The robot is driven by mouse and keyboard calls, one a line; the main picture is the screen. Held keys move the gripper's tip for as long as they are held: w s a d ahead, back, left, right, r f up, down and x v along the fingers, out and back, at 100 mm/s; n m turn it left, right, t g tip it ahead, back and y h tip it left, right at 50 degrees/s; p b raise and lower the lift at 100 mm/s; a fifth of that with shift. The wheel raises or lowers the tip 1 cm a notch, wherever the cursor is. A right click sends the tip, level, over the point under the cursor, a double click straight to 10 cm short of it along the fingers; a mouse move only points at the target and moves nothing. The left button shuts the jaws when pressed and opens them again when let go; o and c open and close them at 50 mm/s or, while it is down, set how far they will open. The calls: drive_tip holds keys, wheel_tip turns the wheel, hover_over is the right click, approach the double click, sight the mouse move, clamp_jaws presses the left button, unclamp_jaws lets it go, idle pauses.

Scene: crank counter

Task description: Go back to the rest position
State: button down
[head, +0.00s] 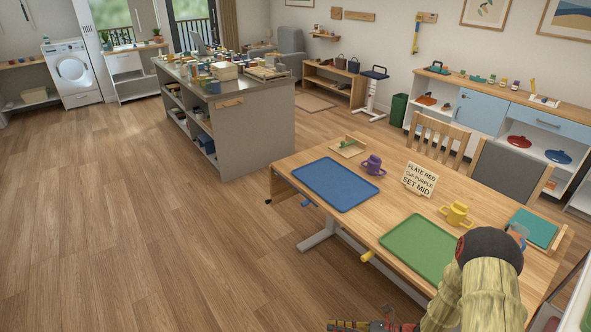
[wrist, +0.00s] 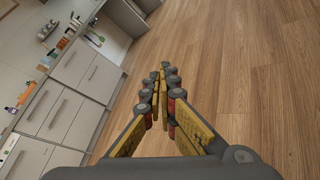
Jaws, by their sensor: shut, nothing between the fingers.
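My gripper (wrist: 159,86) is in the middle of the wrist view, its two yellow and grey fingers shut with nothing between them. It hangs over bare wood floor. In the head view, part of my gripper (head: 372,326) shows at the bottom edge, in front of the table and cut off by the frame. My arm rises at the lower right of the head view and hides part of the table's near right corner.
A grey island (head: 255,140) stands behind. Floor at left is clear. Cabinets (wrist: 75,75) line the wrist view's left.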

drive_tip(key=s+d+r+n+g+h, duration=0.3)
drive_tip(key=s+r+n+h, duration=0.3)
drive_tip(key=r+n, duration=0.45)
drive_tip(key=s+d+r+n+g+h, duration=0.35)
drive_tip(key=s+r+n, duration=0.55)
drive_tip(key=n, duration=0.3)
drive_tip(key=s+r+n+t+h, duration=0.2)
drive_tip(key=r+n+t, duration=0.1)
drive_tip(key=r, duration=0.7)
drive_tip(key=s+r+n+t+h, duration=0.2)
drive_tip(key=r+n+t, duration=0.2)
drive_tip(key=r, duration=0.6)
drive_tip(key=shift+r, duration=0.15)
drive_tip(key=shift+t+h, duration=0.25)
